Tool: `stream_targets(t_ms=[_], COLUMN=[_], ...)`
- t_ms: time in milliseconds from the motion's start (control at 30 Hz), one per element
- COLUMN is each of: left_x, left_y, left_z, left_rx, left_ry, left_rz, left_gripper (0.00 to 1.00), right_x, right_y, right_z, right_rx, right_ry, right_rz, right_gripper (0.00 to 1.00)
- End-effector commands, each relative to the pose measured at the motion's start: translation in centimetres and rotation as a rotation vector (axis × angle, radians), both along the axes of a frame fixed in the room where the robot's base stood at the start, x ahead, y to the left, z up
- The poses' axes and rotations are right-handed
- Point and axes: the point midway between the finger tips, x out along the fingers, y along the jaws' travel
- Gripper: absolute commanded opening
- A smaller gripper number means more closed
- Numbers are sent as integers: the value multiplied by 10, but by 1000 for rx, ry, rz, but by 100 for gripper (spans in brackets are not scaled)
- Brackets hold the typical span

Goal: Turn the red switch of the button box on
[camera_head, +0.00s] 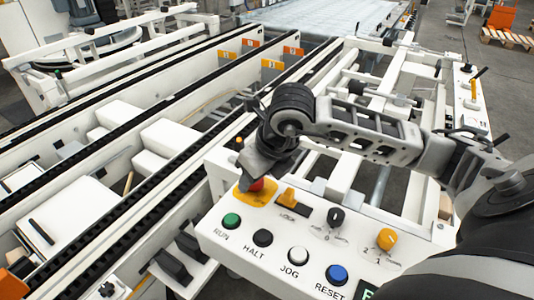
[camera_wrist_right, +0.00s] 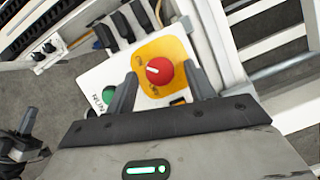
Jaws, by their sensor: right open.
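The button box (camera_head: 222,232) is a white panel in the lower middle of the head view. Its red switch (camera_head: 257,185) sits on a yellow plate at the panel's upper left, partly hidden by my right gripper (camera_head: 262,172). In the right wrist view the red switch (camera_wrist_right: 159,71) is a round knob with a white line on its face, on the yellow plate (camera_wrist_right: 170,48). My right gripper (camera_wrist_right: 161,90) is open, its two fingers on either side of the knob and apart from it.
Conveyor rails run to the left.

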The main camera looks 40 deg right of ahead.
Motion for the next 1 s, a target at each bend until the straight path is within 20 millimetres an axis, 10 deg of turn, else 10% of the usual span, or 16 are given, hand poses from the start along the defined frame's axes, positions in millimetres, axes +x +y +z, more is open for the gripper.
stream_targets(t_ms=[600, 1000], left_x=[3, 2], left_y=[1, 1], left_z=[13, 7], left_rx=[-1, -2], left_ry=[1, 17], left_rz=[3, 6], left_gripper=[0, 0], right_x=[-49, -57], right_y=[-8, -9], right_z=[123, 141], right_rx=[-2, -2], right_ry=[-5, -2], right_rz=[-1, -1], right_gripper=[54, 54])
